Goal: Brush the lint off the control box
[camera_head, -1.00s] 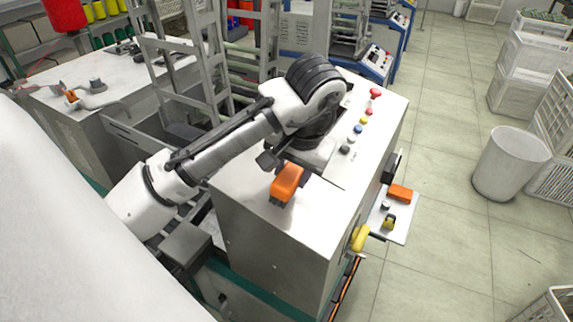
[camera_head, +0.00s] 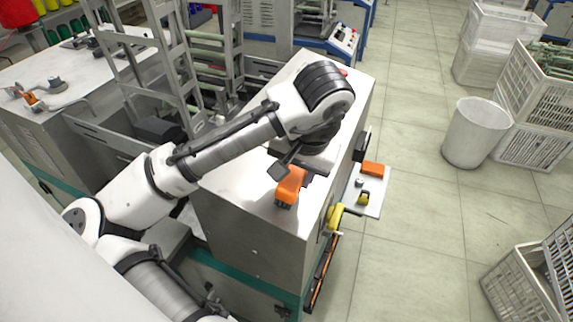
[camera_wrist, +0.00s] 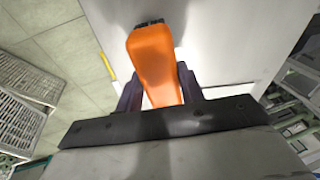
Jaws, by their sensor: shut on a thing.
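The control box (camera_head: 245,235) is a grey metal cabinet in the middle of the head view. My arm hides much of its top, including most of the buttons. My gripper (camera_wrist: 160,92) is shut on an orange brush (camera_wrist: 155,55), with its dark fingers on both sides of the handle. In the head view the brush (camera_head: 290,185) is over the front part of the box top, its dark bristles pointing down. I cannot tell whether the bristles touch the surface. No lint can be made out.
A small side shelf (camera_head: 372,205) on the box's right holds an orange block (camera_head: 373,169) and small parts. A white bin (camera_head: 477,133) and crates (camera_head: 520,290) stand right. The floor between is clear.

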